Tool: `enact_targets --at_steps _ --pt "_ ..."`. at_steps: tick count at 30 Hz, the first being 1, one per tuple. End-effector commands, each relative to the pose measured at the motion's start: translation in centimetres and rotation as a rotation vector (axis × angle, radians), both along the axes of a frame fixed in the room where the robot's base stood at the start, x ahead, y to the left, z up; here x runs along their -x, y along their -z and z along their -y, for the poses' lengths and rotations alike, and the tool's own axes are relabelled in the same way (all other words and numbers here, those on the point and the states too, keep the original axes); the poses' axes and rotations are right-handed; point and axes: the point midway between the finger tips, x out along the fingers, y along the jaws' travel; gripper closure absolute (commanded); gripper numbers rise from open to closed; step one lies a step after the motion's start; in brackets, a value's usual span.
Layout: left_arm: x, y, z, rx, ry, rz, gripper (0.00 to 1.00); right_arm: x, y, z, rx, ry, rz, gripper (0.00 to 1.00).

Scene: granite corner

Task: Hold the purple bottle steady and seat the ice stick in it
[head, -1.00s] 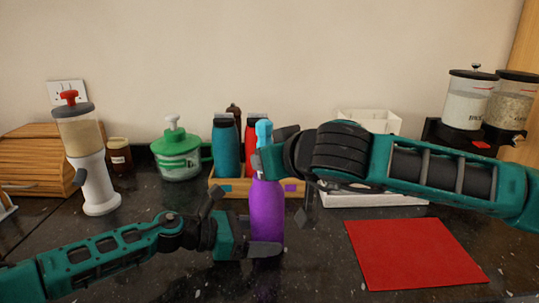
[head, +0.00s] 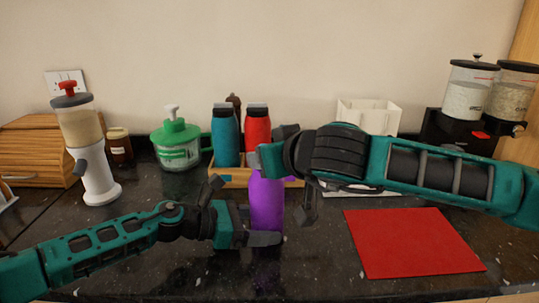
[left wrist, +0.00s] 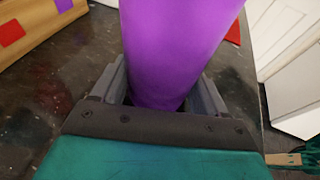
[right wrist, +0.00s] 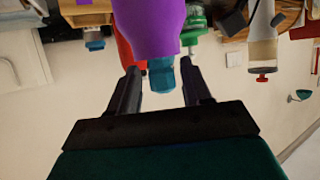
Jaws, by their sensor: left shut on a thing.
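The purple bottle (head: 267,205) stands roughly upright in front of the wooden tray. My left gripper (head: 250,214) is shut on its lower body; the bottle also shows between the fingers in the left wrist view (left wrist: 170,45). The blue ice stick (right wrist: 161,78) shows in the right wrist view at the bottle's mouth, with its lower part out of sight. In the head view my right arm hides it. My right gripper (right wrist: 162,82) has its fingers apart around the stick, with a gap on each side.
Teal (head: 224,135) and red (head: 257,135) bottles stand in the wooden tray (head: 231,180) behind. A red mat (head: 412,243) lies at right. A green-lidded container (head: 179,150) and a dispenser (head: 92,150) stand at left. The front counter is mostly clear.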

Motion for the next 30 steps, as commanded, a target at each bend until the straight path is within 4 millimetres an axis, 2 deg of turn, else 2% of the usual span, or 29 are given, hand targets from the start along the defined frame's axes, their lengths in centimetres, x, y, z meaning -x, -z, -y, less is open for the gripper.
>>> enact_targets --at_steps 1,8,14,30 --pt "0.0 -0.1 0.1 0.003 0.001 0.001 0.43 0.1 0.6 0.0 0.005 0.002 -0.012 0.43" --pt "0.0 -0.1 0.1 0.003 0.002 0.001 0.44 0.1 0.8 0.1 0.006 0.003 -0.016 0.41" --pt "0.0 -0.1 0.0 0.003 0.001 0.002 0.44 1.0 0.1 0.6 0.005 0.002 -0.013 0.41" --pt "0.0 -0.1 0.0 0.001 0.0 0.0 0.44 8.7 -4.7 4.5 0.0 -0.002 0.0 0.41"
